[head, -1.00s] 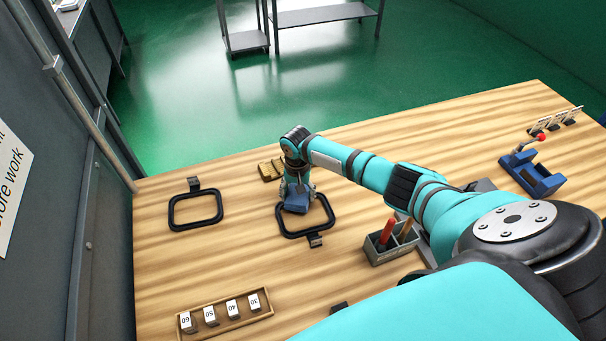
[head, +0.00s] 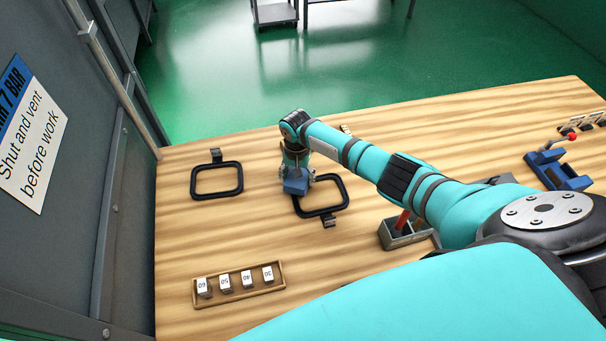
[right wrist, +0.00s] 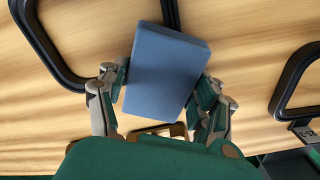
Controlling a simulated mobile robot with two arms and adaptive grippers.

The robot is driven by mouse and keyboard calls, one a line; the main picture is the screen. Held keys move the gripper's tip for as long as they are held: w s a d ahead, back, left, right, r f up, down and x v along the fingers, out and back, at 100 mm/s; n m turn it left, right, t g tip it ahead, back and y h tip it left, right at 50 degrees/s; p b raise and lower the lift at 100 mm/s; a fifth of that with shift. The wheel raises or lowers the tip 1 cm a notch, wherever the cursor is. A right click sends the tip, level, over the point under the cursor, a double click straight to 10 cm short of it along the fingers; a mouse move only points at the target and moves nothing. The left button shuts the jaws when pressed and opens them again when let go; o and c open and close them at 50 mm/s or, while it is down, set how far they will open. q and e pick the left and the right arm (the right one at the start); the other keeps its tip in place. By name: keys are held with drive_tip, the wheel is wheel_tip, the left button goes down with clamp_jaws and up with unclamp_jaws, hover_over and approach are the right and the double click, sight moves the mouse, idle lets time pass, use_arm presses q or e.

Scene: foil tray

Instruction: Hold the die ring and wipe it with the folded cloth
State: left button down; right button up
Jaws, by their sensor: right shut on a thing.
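My right gripper (head: 295,176) is shut on a blue folded cloth (head: 295,187), a thick block-like pad. The right wrist view shows the cloth (right wrist: 166,70) between the two fingers (right wrist: 162,92). A black, rounded-square die ring (head: 345,190) lies on the table, with its tag toward the front. The cloth overlaps this ring's left side in the head view; I cannot tell whether they touch. The ring (right wrist: 45,45) is partly cut off in the wrist view. A second, similar ring (head: 217,195) lies apart to the left, tag at the back. My left gripper is not in view.
A wooden tray (head: 240,293) with several numbered white blocks lies at the front left. A grey holder (head: 404,239) with a red-handled tool stands right of the rings. A blue clamp-like device (head: 556,172) stands at the far right. The table between the rings and tray is clear.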

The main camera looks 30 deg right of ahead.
drive_tip(key=shift+d, duration=0.1)
wheel_tip(320, 180, up, 3)
drive_tip(key=shift+r+p, duration=0.15)
drive_tip(key=shift+p, duration=1.05)
drive_tip(key=shift+d+r, duration=0.1)
drive_tip(key=shift+r, duration=1.3)
drive_tip(key=shift+r, duration=0.1)
drive_tip(key=shift+r, duration=1.45)
